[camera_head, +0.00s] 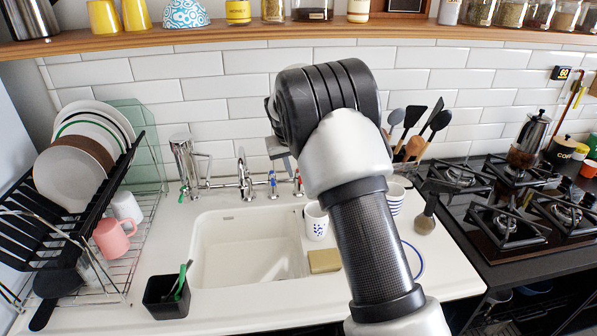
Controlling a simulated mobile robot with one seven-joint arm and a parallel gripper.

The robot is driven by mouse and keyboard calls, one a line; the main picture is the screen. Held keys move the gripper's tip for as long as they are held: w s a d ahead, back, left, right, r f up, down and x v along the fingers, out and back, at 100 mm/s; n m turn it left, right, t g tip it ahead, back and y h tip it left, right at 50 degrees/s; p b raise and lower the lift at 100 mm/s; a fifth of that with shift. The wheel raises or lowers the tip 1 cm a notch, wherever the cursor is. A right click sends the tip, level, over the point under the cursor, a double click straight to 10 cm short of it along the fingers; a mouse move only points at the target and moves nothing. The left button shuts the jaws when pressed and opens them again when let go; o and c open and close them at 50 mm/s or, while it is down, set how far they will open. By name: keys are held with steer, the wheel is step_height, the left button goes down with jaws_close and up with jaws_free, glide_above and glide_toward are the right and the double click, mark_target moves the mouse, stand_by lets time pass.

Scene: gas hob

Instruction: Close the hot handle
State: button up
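The tap (243,178) stands behind the white sink (222,250), against the tiled wall. To the right of its spout are a blue-marked handle (272,182) and, further right, a red-marked handle (297,183), which looks like the hot one. Both are small, and I cannot tell how far either is turned. My arm reaches up across the middle of the view, and its black wrist hides most of my gripper (280,152). Only a grey part of it shows, just above the handles in the picture. I cannot tell whether it touches them or how its fingers stand.
A dish rack (95,285) with plates and mugs stands at left. A patterned mug (316,222) and a sponge (324,261) sit right of the basin. A utensil holder with several tools is behind my arm. A gas hob (510,215) is at right; a shelf (230,33) runs above.

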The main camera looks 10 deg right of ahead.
steer(key=p+v, duration=0.1)
steer(key=v, duration=1.4)
steer(key=s+d+r+y, duration=0.15)
steer(key=s+r, duration=0.25)
steer(key=s, duration=0.4)
steer(key=s+d+r, duration=0.3)
steer(key=s+r, duration=0.1)
steer(key=s, duration=0.5)
steer(key=s+f+t+p, duration=0.1)
steer(key=s+f, duration=0.2)
steer(key=s, duration=1.8)
step_height(320, 180, up, 14)
steer(key=p, duration=1.4)
steer(key=shift+d+y, duration=0.35)
steer(key=shift+d, duration=0.1)
